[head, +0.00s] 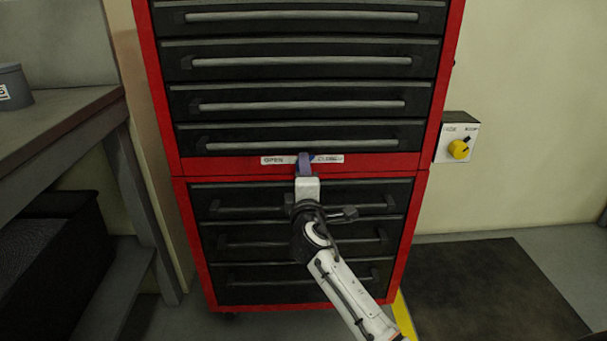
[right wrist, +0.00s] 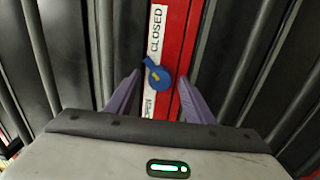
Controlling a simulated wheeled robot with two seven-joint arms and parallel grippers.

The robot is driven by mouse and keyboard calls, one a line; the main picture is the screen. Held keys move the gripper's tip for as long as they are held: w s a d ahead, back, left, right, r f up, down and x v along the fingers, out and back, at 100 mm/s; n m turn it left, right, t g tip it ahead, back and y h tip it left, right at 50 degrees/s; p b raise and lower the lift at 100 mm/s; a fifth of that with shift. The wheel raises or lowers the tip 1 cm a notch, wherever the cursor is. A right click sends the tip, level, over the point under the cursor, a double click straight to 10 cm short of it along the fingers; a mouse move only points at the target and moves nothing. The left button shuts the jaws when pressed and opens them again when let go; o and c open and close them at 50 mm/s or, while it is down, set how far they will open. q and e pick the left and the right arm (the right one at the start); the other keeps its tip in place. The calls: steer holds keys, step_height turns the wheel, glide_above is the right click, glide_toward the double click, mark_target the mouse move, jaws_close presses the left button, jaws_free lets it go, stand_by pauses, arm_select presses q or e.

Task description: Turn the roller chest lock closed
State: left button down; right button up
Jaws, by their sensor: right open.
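The roller chest (head: 178,165) is red with dark drawers. Its lock, a round blue knob (right wrist: 161,82) with a yellow mark, sits on the red strip between upper and lower drawers. In the right wrist view the knob's small tab points up and left, towards the CLOSED label (right wrist: 155,32). The OPEN label (head: 274,160) is left of the lock in the head view. My right gripper (head: 304,160) is open in front of the lock. In the right wrist view its purple fingers stand either side of the knob, with gaps showing. My left gripper is out of view.
A grey workbench (head: 62,115) with a grey container (head: 14,88) stands at left. Drawer handles stick out around my right gripper. A dark mat (head: 490,290) lies on the floor at right.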

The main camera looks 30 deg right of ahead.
steer(key=p+v, duration=0.1)
steer(key=v, duration=0.9)
steer(key=shift+s, duration=0.15)
